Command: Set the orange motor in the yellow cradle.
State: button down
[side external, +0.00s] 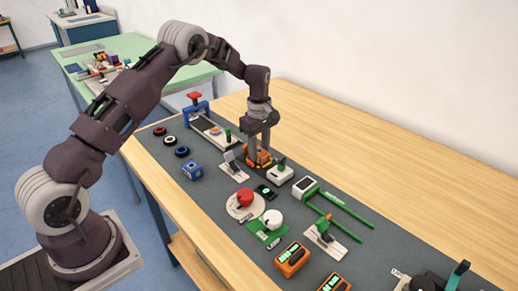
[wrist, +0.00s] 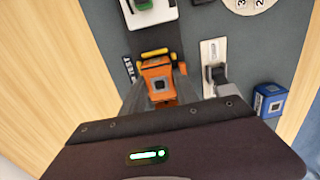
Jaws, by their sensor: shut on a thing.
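The orange motor (wrist: 158,84) is between the fingers of my gripper (wrist: 158,73), which is shut on it. In the side view my gripper (side external: 259,153) points down, with the orange motor (side external: 262,160) low at its fingertips, close to the dark mat. A yellow bar, seemingly part of the yellow cradle (wrist: 155,52), shows just beyond the motor in the wrist view. The rest of the cradle is hidden by the motor and fingers. I cannot tell whether the motor rests in the cradle or hangs just over it.
A white box with a green part (side external: 279,173) stands close right of my gripper. A toggle clamp on a pale plate (side external: 233,165) is close left. A blue box (side external: 192,170), a round plate with a red knob (side external: 244,203) and a blue gantry (side external: 196,106) stand around.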

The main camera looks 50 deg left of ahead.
jog(key=shift+f, duration=0.15)
jog(key=c, duration=1)
grip_release()
jog(key=shift+o, duration=0.7)
jog(key=shift+s, duration=0.1)
jog(key=shift+r, duration=3.5)
